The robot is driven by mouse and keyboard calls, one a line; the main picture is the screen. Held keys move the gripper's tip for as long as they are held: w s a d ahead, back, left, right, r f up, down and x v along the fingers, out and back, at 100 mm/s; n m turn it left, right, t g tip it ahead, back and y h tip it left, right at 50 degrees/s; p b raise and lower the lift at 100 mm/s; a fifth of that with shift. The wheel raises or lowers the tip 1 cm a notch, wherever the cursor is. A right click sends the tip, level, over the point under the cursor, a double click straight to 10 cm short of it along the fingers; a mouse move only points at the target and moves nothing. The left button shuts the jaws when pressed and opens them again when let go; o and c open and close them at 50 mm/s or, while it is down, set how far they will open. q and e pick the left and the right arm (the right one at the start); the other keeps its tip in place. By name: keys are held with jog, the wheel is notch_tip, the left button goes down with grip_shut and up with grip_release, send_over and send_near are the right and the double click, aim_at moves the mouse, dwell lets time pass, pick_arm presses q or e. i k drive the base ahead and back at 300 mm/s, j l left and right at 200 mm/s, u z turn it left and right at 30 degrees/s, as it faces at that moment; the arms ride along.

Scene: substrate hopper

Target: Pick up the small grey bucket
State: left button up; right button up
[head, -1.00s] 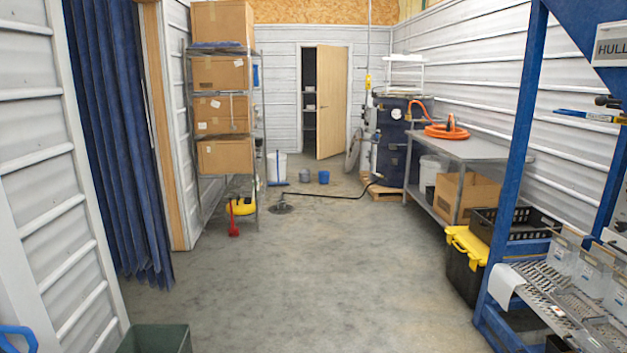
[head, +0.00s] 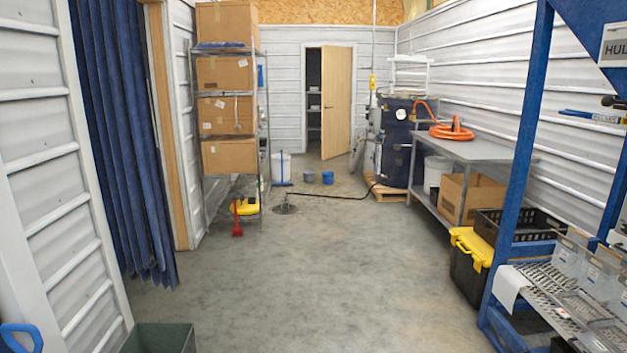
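A small grey bucket (head: 307,176) stands on the concrete floor at the far end of the room. It is tiny at this distance. A blue bucket (head: 327,177) stands just to its right, and a taller white bucket (head: 281,168) stands to its left. Neither of my grippers shows in the head view.
A floor drain (head: 285,208) with a black hose lies in front of the buckets. A shelf rack with boxes (head: 228,117) stands at left, with a red tool (head: 237,220) by its foot. A black bin with yellow lid (head: 470,262) and blue frame (head: 515,165) stand at right. The middle floor is clear.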

aim_at(308, 175)
jog(key=i+z, duration=0.2)
jog(key=i, duration=0.6)
jog(key=i+l+z, duration=0.1)
jog(key=i, duration=9.15)
jog(key=i+u, duration=0.15)
jog(key=i, duration=0.3)
jog(key=i+l+u, duration=0.15)
jog(key=i, duration=0.3)
jog(key=i+l+u, duration=0.15)
jog(key=i, duration=0.35)
jog(key=i+l+u, duration=0.15)
jog(key=i, duration=0.3)
